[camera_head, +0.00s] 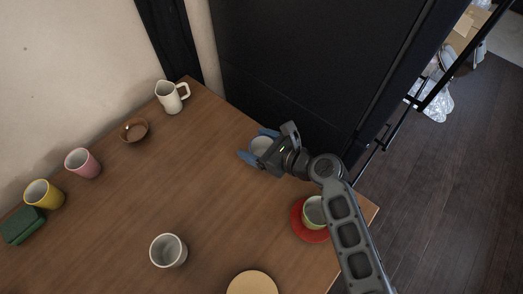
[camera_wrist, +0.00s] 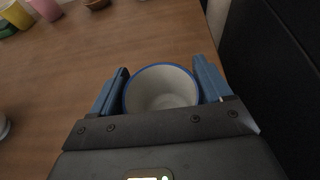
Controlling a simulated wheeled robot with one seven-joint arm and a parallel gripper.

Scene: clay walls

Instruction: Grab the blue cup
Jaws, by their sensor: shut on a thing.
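The blue cup (camera_wrist: 161,90), with a blue rim and a pale inside, is upright between the fingers of my gripper (camera_wrist: 160,88) in the wrist view. In the head view the cup (camera_head: 262,145) shows its pale inside near the table's far right edge. My gripper (camera_head: 258,146) has its blue fingers on both sides of the cup and is shut on it. Part of the cup is hidden by the gripper body. I cannot tell whether the cup touches the table.
Black panels (camera_head: 300,60) stand behind.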

